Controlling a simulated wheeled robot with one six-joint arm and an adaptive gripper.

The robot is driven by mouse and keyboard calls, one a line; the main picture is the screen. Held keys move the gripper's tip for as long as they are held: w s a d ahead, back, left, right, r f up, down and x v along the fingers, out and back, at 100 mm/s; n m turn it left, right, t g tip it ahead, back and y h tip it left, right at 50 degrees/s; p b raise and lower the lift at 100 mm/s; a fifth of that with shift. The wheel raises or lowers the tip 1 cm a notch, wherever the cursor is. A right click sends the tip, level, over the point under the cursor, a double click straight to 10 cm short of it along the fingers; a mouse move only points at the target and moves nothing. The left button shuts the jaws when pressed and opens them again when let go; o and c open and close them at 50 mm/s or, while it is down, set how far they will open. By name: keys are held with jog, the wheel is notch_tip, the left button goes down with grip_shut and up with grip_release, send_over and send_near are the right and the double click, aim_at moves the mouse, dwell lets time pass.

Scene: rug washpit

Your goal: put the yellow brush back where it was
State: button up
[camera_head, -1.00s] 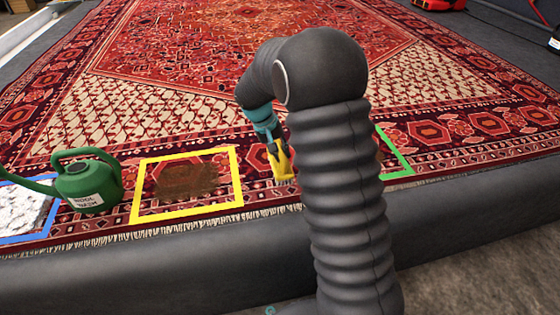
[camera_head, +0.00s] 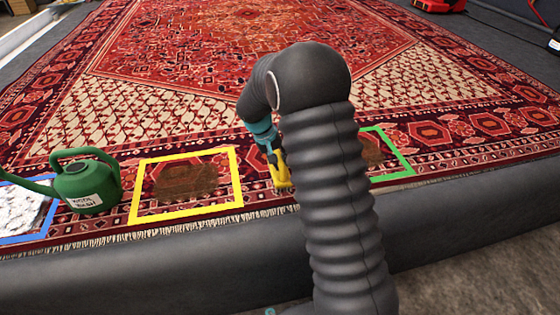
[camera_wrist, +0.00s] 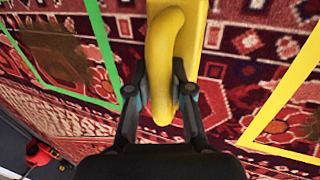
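The yellow brush (camera_head: 281,178) is between the yellow square and the green square, at the front border of the rug. My gripper (camera_head: 273,154) points down at it from above. In the wrist view, the fingers of my gripper (camera_wrist: 160,82) close on both sides of the brush's curved yellow handle (camera_wrist: 164,50), with the block behind it. The brush is at or just above the rug; I cannot tell if it touches. My arm hides part of the rug to its right.
A yellow square (camera_head: 236,180) and a green square (camera_head: 396,148) each frame a brown stain. A green watering can (camera_head: 84,190) stands left, by a blue square (camera_head: 22,238) with white foam. The patterned rug (camera_head: 200,60) ends at a dark raised edge (camera_head: 140,268).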

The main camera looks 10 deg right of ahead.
jog(key=o, duration=0.4)
jog(key=shift+r, duration=0.1)
jog(key=p+v, duration=0.2)
jog(key=v, duration=0.9)
jog(key=s+d+r+t+y, duration=0.1)
jog(key=s+d+r, duration=0.1)
jog(key=s+r, duration=0.65)
jog(key=s+r+t+y, duration=0.1)
jog(key=s+r+t, duration=0.1)
jog(key=s, duration=1)
jog(key=s+d+r+t+y, duration=0.1)
jog(key=s+r+t+y, duration=0.1)
jog(key=s, duration=1.1)
jog(key=shift+s+d+t, duration=0.2)
jog(key=shift+d+t, duration=0.1)
jog(key=shift+d, duration=0.05)
